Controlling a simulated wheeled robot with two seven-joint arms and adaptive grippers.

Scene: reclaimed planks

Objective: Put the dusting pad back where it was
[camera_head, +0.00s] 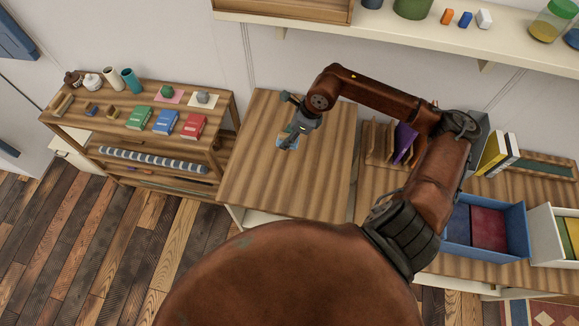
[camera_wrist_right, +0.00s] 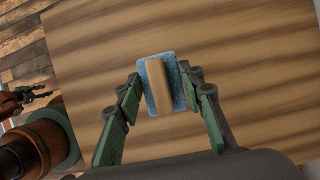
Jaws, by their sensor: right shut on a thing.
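The dusting pad is a light blue pad with a pale wooden handle block (camera_wrist_right: 158,88), seen between the fingers of my right gripper (camera_wrist_right: 165,80) in the wrist view. In the head view the pad (camera_head: 287,144) is a small blue patch under my right gripper (camera_head: 293,130), over the bare middle table (camera_head: 270,190). The right gripper is shut on the pad. I cannot tell whether the pad touches the tabletop. Part of another dark gripper, my left (camera_wrist_right: 38,95), shows at the left edge of the wrist view; its opening is unclear.
A wooden rack (camera_head: 378,145) with a purple item stands right of the middle table. A blue bin (camera_head: 485,248) and a white bin (camera_head: 545,235) are farther right. The left shelf (camera_head: 105,125) holds books, cups and small items. The middle tabletop is otherwise clear.

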